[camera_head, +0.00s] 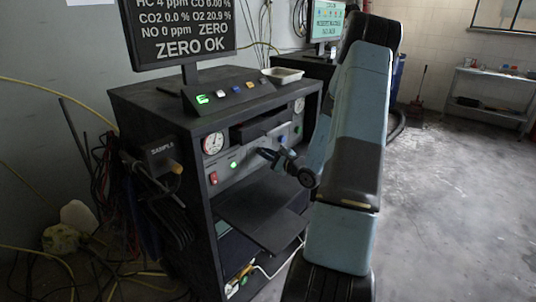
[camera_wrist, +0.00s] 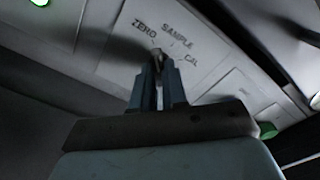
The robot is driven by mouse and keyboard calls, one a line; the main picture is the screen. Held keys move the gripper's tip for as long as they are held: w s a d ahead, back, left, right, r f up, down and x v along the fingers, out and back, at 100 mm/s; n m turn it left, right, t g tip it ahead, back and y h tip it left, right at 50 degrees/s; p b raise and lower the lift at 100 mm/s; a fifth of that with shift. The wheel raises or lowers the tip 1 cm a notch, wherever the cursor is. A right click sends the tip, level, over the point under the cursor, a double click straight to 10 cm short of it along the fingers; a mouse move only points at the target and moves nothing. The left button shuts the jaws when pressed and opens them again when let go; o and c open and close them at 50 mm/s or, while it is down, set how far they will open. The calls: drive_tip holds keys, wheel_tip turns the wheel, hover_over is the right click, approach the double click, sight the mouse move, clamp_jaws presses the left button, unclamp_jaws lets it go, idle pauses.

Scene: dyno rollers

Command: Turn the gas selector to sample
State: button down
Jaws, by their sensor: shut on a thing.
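The gas selector is a small knob (camera_wrist: 157,52) on a pale panel in the wrist view, with the printed labels ZERO, SAMPLE and CAL around it. My gripper (camera_wrist: 160,68) is shut on the knob, its two blue-grey fingers close together on either side. The fingers hide most of the knob, so I cannot tell exactly which label it points to. In the head view my gripper (camera_head: 266,154) reaches the front of the dark analyser cabinet (camera_head: 160,108) from the right. The knob is not clear there.
The monitor (camera_head: 185,28) reads ZERO OK. A lit green button (camera_head: 203,99) and other buttons sit below it. A gauge (camera_head: 213,143) and red switch (camera_head: 213,178) are left of my gripper. A dark shelf (camera_head: 262,215) juts out below. Open floor lies at right.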

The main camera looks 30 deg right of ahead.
drive_tip(key=m, duration=0.5)
drive_tip(key=shift+r, duration=0.15)
drive_tip(key=shift+r+m, duration=0.1)
drive_tip(key=shift+m, duration=1.7)
drive_tip(key=shift+w+d, duration=0.1)
drive_tip(key=c, duration=1.2)
unclamp_jaws()
drive_tip(key=shift+o, duration=0.2)
drive_tip(key=v, duration=1.4)
drive_tip(key=shift+a, duration=0.25)
